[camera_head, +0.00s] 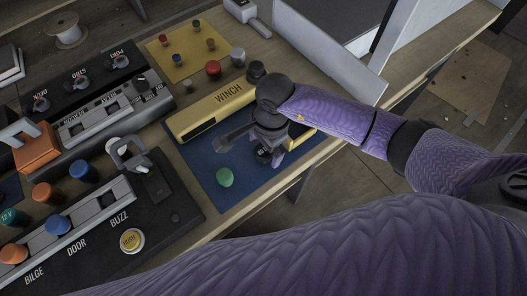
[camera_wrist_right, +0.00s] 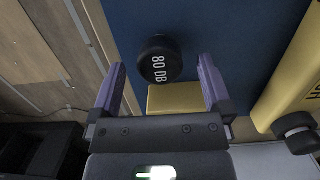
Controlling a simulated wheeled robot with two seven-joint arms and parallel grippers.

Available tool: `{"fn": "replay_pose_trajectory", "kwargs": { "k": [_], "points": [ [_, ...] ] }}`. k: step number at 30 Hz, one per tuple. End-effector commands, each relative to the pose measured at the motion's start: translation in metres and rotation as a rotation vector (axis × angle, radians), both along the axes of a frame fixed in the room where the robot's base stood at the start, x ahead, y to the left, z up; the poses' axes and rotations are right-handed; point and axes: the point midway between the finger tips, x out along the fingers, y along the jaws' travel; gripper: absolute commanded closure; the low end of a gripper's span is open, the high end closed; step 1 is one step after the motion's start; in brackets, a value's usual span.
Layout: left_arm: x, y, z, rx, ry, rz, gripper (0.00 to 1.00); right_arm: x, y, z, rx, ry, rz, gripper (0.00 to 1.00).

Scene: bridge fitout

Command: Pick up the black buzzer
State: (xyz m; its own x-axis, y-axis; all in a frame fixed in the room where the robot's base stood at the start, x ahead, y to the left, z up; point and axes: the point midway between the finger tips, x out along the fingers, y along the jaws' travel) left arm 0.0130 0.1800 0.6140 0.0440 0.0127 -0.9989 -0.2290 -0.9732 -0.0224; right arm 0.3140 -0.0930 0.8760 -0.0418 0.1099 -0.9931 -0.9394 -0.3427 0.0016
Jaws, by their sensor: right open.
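The black buzzer (camera_wrist_right: 159,62) is a short black cylinder marked "80 DB" in white. It stands on the blue mat (camera_wrist_right: 215,30), ahead of the open fingertips in the right wrist view and roughly centred between their lines. My left gripper is not in view.
The yellow WINCH bar (camera_head: 218,108) borders the mat. A yellow block (camera_wrist_right: 175,98) is close by the buzzer. The bench's front edge is near the mat.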

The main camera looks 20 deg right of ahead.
Motion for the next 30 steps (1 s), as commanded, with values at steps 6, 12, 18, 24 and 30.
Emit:
{"fn": "replay_pose_trajectory", "kwargs": {
  "k": [6, 12, 18, 24, 30],
  "points": [
    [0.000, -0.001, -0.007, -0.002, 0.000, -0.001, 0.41, -0.001, 0.003, -0.023, 0.001, 0.000, 0.000, 0.00],
    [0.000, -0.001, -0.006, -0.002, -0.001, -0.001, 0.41, -0.001, 0.003, -0.022, 0.002, 0.000, 0.000, 0.11],
    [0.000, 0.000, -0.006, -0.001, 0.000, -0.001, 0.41, -0.001, 0.003, -0.022, 0.002, 0.000, -0.001, 0.53],
    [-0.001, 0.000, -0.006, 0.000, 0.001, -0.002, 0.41, -0.001, 0.003, -0.021, 0.003, -0.001, -0.001, 0.95],
    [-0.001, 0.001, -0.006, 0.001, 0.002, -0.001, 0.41, -0.001, 0.003, -0.021, 0.003, -0.001, -0.001, 0.98]
  ]
}}
